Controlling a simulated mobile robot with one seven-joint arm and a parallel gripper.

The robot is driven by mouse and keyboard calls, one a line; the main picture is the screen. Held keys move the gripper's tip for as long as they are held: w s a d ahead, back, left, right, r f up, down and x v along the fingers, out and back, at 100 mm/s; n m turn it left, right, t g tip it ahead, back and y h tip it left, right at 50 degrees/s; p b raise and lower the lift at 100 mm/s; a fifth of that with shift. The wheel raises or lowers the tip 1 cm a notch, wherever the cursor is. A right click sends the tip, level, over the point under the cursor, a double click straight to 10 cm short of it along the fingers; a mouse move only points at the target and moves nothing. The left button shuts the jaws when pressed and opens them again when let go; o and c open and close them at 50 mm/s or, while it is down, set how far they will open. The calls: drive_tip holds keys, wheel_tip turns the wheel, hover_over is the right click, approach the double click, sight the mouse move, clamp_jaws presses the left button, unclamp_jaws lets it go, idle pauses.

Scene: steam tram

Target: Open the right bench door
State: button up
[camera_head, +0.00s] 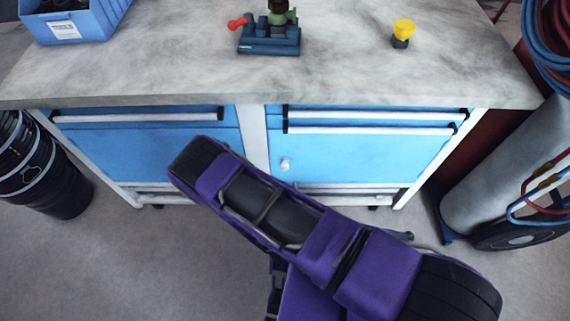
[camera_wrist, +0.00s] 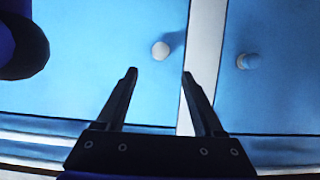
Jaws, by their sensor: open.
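The right bench door (camera_head: 360,155) is a blue panel under two drawers, and it looks shut. Its pale round knob (camera_head: 285,163) is near its left edge. My gripper (camera_wrist: 160,74) is open and empty. The left door (camera_head: 120,155) also looks shut. In the head view my purple arm hides its knob, and my fingers do not show.
The grey worktop (camera_head: 340,70) overhangs the doors. On it are a blue bin (camera_head: 75,25), a small vise-like tool (camera_head: 268,38) and a yellow-topped item (camera_head: 403,32). A black barrel (camera_head: 40,165) stands left. A gas cylinder (camera_head: 500,170) on a wheeled cart stands right.

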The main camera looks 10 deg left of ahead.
sight(284, 168)
drive_tip(key=b+x, duration=0.1)
drive_tip(key=x, duration=1)
drive_tip(key=shift+w+a+b, duration=0.15)
drive_tip(key=shift+w+b, duration=0.15)
drive_tip(key=shift+b, duration=0.05)
clamp_jaws()
idle(0.7)
